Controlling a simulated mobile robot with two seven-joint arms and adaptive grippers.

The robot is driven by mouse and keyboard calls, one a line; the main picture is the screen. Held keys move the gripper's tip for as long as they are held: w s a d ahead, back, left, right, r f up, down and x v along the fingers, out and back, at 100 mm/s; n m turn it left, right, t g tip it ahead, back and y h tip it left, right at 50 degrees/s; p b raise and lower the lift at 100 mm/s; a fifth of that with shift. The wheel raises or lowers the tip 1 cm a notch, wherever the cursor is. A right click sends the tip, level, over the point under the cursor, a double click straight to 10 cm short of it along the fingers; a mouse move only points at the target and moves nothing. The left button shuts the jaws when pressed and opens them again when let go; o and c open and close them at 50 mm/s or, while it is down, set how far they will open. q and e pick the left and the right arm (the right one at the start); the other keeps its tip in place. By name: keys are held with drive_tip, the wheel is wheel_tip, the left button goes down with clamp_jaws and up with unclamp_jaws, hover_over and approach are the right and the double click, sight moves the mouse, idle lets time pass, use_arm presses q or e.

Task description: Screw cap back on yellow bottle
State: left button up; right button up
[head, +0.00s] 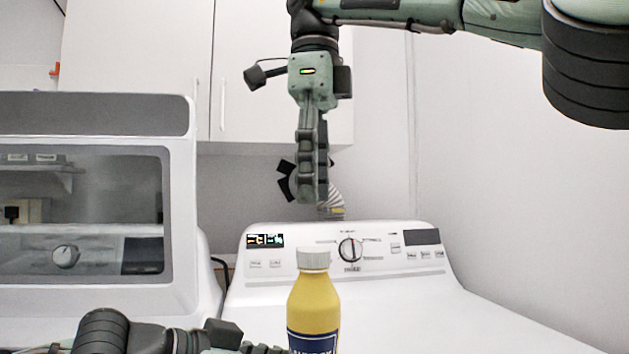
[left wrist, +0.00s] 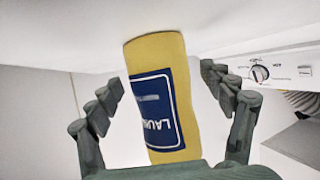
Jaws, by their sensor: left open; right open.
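The yellow bottle (head: 314,303) with a blue label stands upright at the bottom centre of the head view. A white ribbed cap (head: 314,258) sits on its top; I cannot tell how tight it is. My right gripper (head: 312,197) points straight down, seen edge-on, above the cap in the picture, open and empty. My left gripper (head: 262,347) comes in low from the left, beside the bottle. In the left wrist view, the bottle (left wrist: 158,55) stands between the spread fingers of the left gripper (left wrist: 163,85), with gaps on both sides. The cap is out of that view.
A white washer with a control panel (head: 350,249) is behind the bottle. Another white appliance with a window (head: 80,215) stands at left. White cabinets (head: 150,65) hang behind. The white surface right of the bottle (head: 430,325) is clear.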

use_arm(q)
drive_tip(key=v, duration=0.9)
drive_tip(key=shift+s+a+r, duration=0.15)
drive_tip(key=shift+s+a, duration=0.1)
drive_tip(key=shift+a, duration=0.05)
